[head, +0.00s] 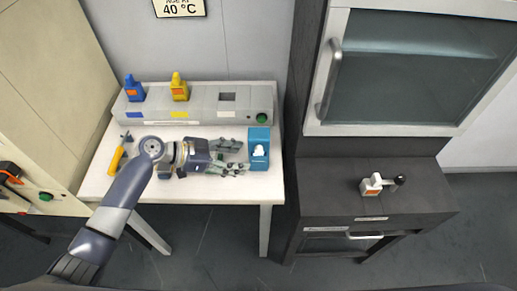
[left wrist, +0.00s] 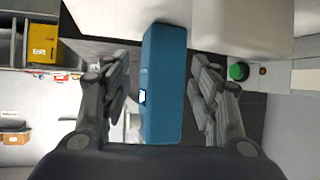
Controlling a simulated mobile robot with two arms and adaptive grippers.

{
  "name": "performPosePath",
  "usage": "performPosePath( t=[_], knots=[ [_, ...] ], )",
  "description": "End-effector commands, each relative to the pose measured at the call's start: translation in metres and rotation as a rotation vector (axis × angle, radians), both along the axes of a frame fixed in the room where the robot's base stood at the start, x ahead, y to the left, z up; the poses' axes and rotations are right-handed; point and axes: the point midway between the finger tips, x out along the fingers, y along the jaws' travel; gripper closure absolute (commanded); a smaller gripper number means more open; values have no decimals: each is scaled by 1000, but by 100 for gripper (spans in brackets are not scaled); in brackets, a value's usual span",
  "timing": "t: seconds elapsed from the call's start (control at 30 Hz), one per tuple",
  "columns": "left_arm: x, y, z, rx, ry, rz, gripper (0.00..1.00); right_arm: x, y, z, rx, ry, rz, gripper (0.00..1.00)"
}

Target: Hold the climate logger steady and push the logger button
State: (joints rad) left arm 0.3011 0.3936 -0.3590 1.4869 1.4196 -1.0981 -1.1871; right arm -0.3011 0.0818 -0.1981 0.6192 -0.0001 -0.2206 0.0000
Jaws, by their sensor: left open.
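A blue box (head: 259,135) with a white part on it stands at the right end of the white table. It may be the climate logger, but I cannot tell for sure. In the left wrist view the blue box (left wrist: 165,85) shows between the fingers, with a gap on each side. My left gripper (head: 241,157) is open, its fingertips pointing right at the box. A small white device (head: 371,187) with an orange patch and a black knob sits on the dark cabinet. I cannot make out a logger button. My right gripper is not in view.
A grey console (head: 205,103) runs along the table's (head: 140,190) back, with a blue bottle (head: 134,91), a yellow bottle (head: 179,90) and a green button (head: 262,117). Yellow-handled pliers (head: 117,160) lie at the left. A glass-doored chamber (head: 415,75) stands over the dark cabinet (head: 320,190).

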Motion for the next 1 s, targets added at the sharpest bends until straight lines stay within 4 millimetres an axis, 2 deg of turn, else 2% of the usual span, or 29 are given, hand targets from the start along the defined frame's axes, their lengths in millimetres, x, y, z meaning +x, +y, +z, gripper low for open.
performPosePath(
  t=[0.07,0.17,0.27,0.4,0.6,0.9,1.0],
  knots=[
    [4,-12,-8,-2,0,0,45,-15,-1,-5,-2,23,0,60],
    [8,-24,-15,-1,0,0,45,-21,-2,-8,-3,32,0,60],
    [11,-36,-26,-2,-2,-2,45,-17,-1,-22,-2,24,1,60],
    [15,-48,-31,-1,-1,0,45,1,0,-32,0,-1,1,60],
    [18,-56,-34,1,0,1,45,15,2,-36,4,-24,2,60],
    [18,-58,-33,1,1,1,45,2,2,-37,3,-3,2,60],
    [18,-58,-33,1,1,1,63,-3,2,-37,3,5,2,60]
  ],
)
